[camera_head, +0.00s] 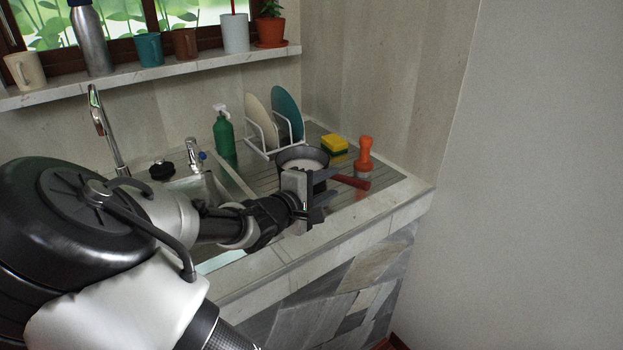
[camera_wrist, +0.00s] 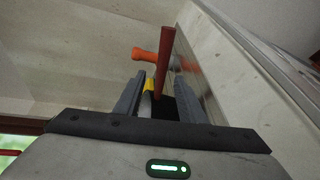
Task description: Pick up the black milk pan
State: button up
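The black milk pan (camera_head: 303,154) sits on the ribbed drainboard, partly hidden behind my gripper. Its red handle (camera_head: 350,181) points right, toward the counter's front edge. My gripper (camera_head: 325,188) is in front of the pan, close to where the handle begins. In the wrist view, the two dark fingers of my gripper (camera_wrist: 162,92) stand apart, with the red handle (camera_wrist: 164,65) showing between and beyond them. A dark part of the pan (camera_wrist: 165,106) shows low between the fingers. I see gaps beside the handle and cannot tell any contact.
An orange-topped brush (camera_head: 364,158) stands just behind the handle, with a yellow-green sponge (camera_head: 334,145) nearby. A dish rack (camera_head: 262,140) with two plates and a green soap bottle (camera_head: 224,133) stand behind left. The sink (camera_head: 203,187) lies left; a wall bounds the right.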

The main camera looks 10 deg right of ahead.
aim_at(336, 177)
jog(key=x, duration=0.2)
jog(key=b+x, duration=0.1)
jog(key=x, duration=0.3)
jog(key=shift+w+a+f, duration=0.2)
jog(key=shift+w+a, duration=0.05)
jog(key=shift+w, duration=0.3)
grip_shut()
dwell(0.9)
jog(key=shift+r, duration=0.15)
